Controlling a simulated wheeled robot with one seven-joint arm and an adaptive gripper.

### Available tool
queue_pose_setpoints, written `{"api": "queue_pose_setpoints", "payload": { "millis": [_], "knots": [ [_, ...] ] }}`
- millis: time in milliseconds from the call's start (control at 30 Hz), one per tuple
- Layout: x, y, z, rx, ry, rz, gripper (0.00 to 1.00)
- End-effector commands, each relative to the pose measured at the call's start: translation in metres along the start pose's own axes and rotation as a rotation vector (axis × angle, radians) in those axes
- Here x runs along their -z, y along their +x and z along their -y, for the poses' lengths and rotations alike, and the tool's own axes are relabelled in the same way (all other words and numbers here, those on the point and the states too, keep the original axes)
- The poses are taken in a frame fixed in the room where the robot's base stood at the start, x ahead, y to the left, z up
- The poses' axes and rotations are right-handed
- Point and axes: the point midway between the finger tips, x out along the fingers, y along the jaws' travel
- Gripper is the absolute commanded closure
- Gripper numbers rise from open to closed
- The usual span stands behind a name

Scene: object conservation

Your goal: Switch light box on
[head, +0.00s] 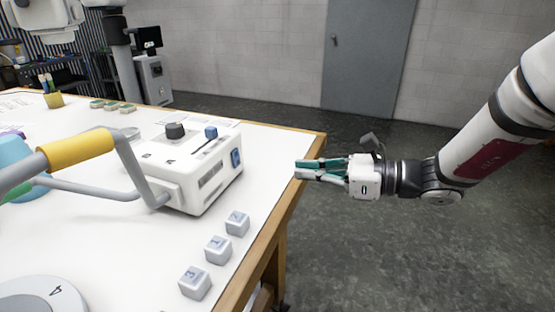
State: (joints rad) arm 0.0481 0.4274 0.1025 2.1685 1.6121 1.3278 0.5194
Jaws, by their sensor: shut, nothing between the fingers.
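A white box (206,197), likely the light box, stands upright on the white table near its right edge. On its top are a dark round knob (175,130) and a slot with a blue slider (211,132). A blue switch (236,158) sits on its right side face, turned toward my gripper. A grey crank with a yellow handle (80,148) extends from its left side. My gripper (298,170) is shut and empty. It is right of the box, around the table's right edge, and apart from the box. Whether the box is lit cannot be told.
Three small numbered cubes (218,250) stand in front of the box along the right edge of the table (262,215). A round grey dial (40,295) is at the front left. The floor (430,250) right of the table is clear.

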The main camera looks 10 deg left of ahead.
Motion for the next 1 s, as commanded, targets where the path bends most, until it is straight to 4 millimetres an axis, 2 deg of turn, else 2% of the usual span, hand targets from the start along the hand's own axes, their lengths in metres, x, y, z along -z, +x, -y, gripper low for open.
{"api": "queue_pose_setpoints", "payload": {
  "millis": [133, 567, 767, 1000],
  "knots": [
    [0.004, 0.002, 0.009, 0.021, 0.034, 0.022, 1.0],
    [0.004, 0.007, 0.009, 0.022, 0.035, 0.022, 1.0],
    [0.004, 0.036, 0.009, 0.017, 0.034, 0.022, 1.0],
    [0.003, 0.083, 0.01, 0.018, 0.034, 0.022, 1.0]
  ]
}}
